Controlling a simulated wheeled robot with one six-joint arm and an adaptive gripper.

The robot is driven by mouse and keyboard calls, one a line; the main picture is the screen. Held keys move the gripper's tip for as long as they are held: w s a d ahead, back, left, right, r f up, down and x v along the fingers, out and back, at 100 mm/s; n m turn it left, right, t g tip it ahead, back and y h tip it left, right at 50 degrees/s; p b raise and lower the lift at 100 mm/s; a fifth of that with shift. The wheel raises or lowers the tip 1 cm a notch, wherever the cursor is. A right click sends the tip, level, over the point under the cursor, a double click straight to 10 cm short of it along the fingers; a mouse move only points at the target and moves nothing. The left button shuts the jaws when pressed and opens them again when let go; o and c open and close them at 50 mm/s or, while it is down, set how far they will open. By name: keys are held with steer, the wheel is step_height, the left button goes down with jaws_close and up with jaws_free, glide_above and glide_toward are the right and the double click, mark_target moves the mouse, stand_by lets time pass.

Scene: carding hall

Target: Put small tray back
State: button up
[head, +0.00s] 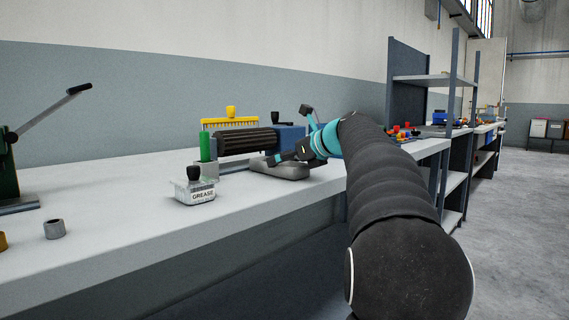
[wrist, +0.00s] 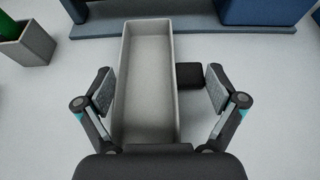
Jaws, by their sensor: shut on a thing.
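The small tray is a long, grey, open, empty box (wrist: 125,50). In the wrist view it lies lengthwise between the fingers of my gripper (wrist: 160,95), pointing away from me. In the head view the grey tray (head: 282,171) is low over or on the bench, in front of the roller machine. My gripper (head: 296,152) reaches it from the right and is shut on it. A black block (wrist: 191,75) sits beside the tray's right wall.
On the bench (head: 120,185) stand a grease jar (head: 194,187), a green cylinder (head: 206,148) in a grey holder, a black roller (head: 247,141) with a blue block and a yellow comb (head: 230,122).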

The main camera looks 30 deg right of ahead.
steer(key=shift+f, duration=0.1)
steer(key=o, duration=1)
steer(key=shift+s+d+r, duration=0.1)
steer(key=shift+s+r, duration=0.1)
steer(key=shift+r, duration=0.1)
steer(key=p+v, duration=0.1)
steer(key=v, duration=1)
steer(key=shift+s+p, duration=0.25)
steer(key=shift+p, duration=0.05)
